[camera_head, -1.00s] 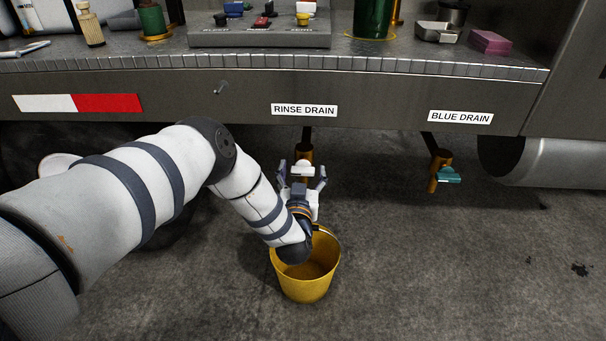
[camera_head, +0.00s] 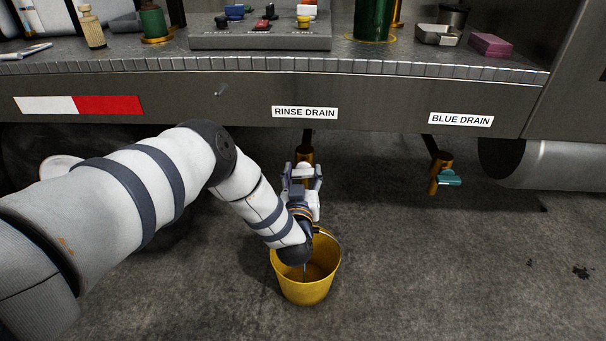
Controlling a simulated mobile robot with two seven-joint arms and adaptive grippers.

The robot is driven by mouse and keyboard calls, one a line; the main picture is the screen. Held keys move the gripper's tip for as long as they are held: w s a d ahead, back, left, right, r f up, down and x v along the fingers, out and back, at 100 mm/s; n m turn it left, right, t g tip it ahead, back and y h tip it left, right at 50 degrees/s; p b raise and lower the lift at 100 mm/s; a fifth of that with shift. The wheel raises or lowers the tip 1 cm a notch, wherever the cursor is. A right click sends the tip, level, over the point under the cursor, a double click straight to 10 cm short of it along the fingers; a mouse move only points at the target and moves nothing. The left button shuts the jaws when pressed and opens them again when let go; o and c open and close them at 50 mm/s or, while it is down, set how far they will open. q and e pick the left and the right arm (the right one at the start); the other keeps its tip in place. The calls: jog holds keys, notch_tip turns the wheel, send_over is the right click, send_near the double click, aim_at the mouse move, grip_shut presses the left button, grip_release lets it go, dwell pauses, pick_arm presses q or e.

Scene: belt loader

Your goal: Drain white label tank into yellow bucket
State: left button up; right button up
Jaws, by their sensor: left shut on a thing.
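The yellow bucket (camera_head: 309,291) stands upright on the ground below the label that reads RINSE DRAIN (camera_head: 305,113). A brass drain pipe (camera_head: 304,153) hangs under that label. My left gripper (camera_head: 302,176) is at this drain, shut on its white valve handle (camera_head: 301,168). My left wrist covers the rear left part of the bucket's rim. A thin dark streak shows inside the bucket; I cannot tell whether it is liquid. My right gripper is not in view.
A second brass drain (camera_head: 440,170) with a teal handle (camera_head: 449,178) hangs under the BLUE DRAIN label (camera_head: 461,120). The metal deck (camera_head: 380,67) above carries a control box (camera_head: 260,39) and several small items. The ground right of the bucket is clear.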

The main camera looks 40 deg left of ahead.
pick_arm(q)
jog(key=n, duration=0.4)
jog(key=shift+n, duration=0.3)
jog(key=n, duration=0.3)
jog(key=shift+n, duration=0.3)
jog(key=n+b, duration=0.1)
jog(key=n, duration=0.3)
jog(key=shift+f, duration=0.1)
jog(key=shift+n+b, duration=0.3)
jog(key=shift+n, duration=1.8)
jog(key=shift+d, duration=0.1)
jog(key=o, duration=1.2)
jog(key=shift+c, duration=0.2)
jog(key=v, duration=1.2)
